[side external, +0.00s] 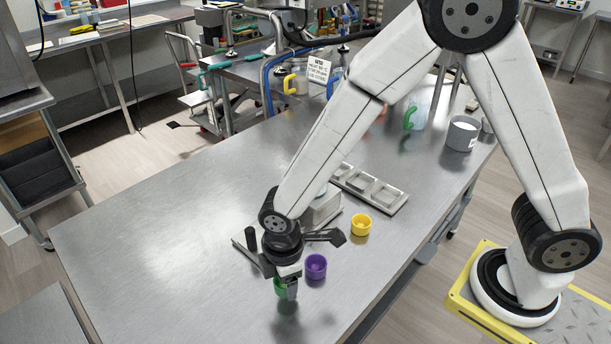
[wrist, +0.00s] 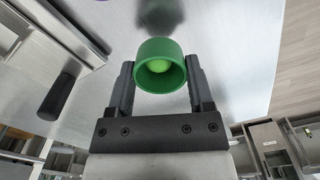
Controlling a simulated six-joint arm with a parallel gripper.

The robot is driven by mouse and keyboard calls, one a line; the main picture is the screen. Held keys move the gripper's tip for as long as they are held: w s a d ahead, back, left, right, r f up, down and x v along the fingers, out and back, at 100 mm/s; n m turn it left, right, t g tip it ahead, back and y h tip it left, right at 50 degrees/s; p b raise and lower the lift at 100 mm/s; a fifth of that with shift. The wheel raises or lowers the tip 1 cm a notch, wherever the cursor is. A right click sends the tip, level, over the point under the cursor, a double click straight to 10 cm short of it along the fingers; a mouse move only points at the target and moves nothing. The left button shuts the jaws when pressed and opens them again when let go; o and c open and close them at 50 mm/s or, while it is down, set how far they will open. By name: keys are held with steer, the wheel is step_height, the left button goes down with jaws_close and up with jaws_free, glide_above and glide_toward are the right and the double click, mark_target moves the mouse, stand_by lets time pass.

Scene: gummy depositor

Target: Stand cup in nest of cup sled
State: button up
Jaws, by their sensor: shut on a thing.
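My gripper (side external: 284,286) is shut on a green cup (side external: 278,289). In the wrist view the cup (wrist: 160,51) sits between my two fingers (wrist: 160,77), with a lighter green round thing inside it. The cup appears held above the bare tabletop, near the front edge, with a dark reflection below. A metal piece with rails (wrist: 58,48) and a black handle (wrist: 57,97) lies at the left of the wrist view; it may be the cup sled. In the side view my wrist hides much of that area, and I cannot make out a nest.
A purple cup (side external: 316,267) stands just right of my gripper, and a yellow cup (side external: 361,225) stands farther back. A grey tray with square hollows (side external: 371,188) lies behind them. A grey pot (side external: 462,133) stands at the far right. The table's left side (side external: 150,235) is clear.

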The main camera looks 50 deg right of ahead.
steer(key=shift+r, duration=3.45)
steer(key=o, duration=0.4)
steer(key=shift+c, duration=0.2)
jaws_close()
steer(key=shift+w, duration=0.15)
steer(key=shift+w+d, duration=0.2)
steer(key=shift+w, duration=0.05)
steer(key=w+d, duration=1.1)
steer(key=w, duration=0.1)
